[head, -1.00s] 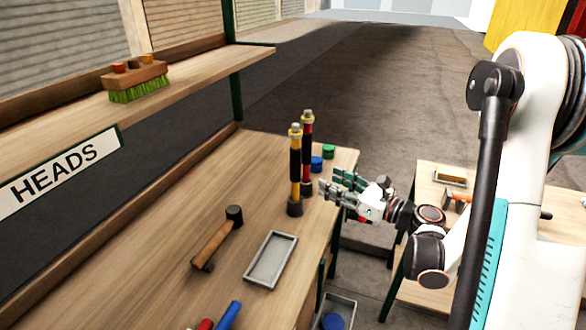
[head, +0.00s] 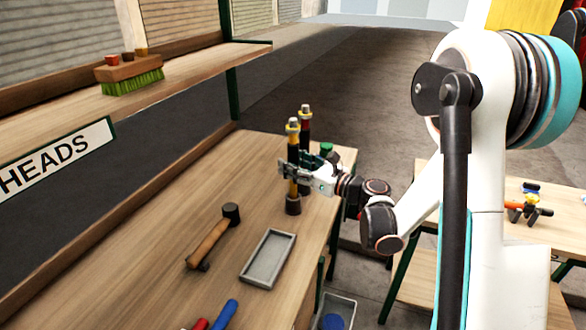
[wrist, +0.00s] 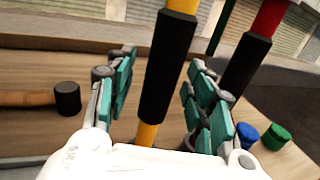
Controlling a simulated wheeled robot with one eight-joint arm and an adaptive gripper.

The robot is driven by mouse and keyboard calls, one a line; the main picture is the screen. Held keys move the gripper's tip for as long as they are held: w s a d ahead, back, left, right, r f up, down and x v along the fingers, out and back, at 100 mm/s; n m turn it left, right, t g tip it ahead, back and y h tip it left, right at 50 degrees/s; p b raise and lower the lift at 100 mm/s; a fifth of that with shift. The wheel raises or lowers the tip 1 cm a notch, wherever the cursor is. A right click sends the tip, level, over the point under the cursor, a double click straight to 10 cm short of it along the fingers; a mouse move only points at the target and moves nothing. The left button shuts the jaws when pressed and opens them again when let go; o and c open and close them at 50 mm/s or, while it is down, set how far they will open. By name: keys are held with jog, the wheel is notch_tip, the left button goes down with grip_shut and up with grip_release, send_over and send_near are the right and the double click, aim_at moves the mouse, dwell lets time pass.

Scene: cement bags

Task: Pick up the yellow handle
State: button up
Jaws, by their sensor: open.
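The yellow handle (head: 293,187) stands upright in a dark round base on the wooden table, with a black grip sleeve around its middle. In the wrist view the yellow handle (wrist: 165,75) rises between the two teal-padded fingers. My gripper (head: 293,171) is at the handle, its fingers on either side; in the wrist view my gripper (wrist: 160,95) is open, with a gap showing on each side of the handle. A similar red handle (head: 305,125) stands just behind; the red handle (wrist: 247,62) is outside the right finger in the wrist view.
A hammer (head: 213,237), a grey tray (head: 268,257) and a blue piece (head: 225,314) lie nearer on the table. A green cap (wrist: 277,136) and a blue cap (wrist: 246,136) sit right of my gripper. A brush (head: 130,76) lies on the shelf.

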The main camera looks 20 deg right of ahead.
jog(key=shift+w+a, duration=0.15)
jog(key=shift+w, duration=0.1)
grip_shut()
